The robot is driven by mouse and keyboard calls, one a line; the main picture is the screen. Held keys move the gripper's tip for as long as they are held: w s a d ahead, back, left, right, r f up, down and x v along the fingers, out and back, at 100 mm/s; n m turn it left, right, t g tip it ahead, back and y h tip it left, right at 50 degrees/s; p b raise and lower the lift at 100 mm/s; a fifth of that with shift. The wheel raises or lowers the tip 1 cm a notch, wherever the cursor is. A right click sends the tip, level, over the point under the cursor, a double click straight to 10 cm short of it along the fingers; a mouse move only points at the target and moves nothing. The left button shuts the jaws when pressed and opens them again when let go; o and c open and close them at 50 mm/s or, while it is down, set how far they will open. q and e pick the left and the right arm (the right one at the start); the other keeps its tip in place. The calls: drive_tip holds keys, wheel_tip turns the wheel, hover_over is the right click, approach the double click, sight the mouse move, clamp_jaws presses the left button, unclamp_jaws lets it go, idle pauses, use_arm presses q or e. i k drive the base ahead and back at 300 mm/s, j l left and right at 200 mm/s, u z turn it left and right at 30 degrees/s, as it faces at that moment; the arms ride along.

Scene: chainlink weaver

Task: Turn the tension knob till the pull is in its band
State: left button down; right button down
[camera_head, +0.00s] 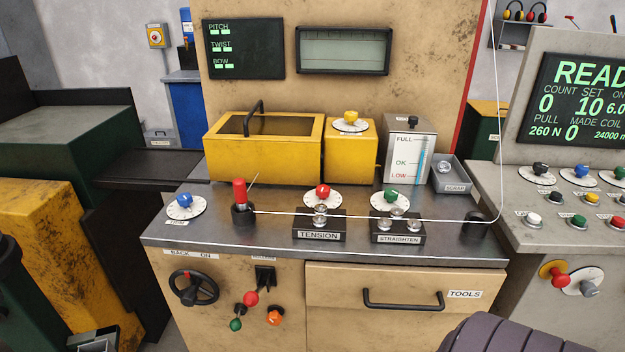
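The tension knob (323,191) is a red knob on a white dial, on the steel bench top (270,240) just behind the black block labelled TENSION (318,236). Clear rollers stand on that block, partly in front of the dial. A thin white wire (275,213) runs past them from the red-topped post (239,190) to a black guide (475,225) at the right, then upward. The right screen (575,100) reads PULL 260 N; its heading is cut off by the picture edge. Neither of my grippers is in view.
A green knob (391,195) is behind the STRAIGHTEN block (397,238), and a blue knob (184,200) is at the left. A yellow box (265,160) and an oil gauge (408,150) stand behind. The front bears a handwheel (193,287), levers and a TOOLS drawer (340,285).

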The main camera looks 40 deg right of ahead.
sight(322, 190)
drive_tip(key=z, duration=1.5)
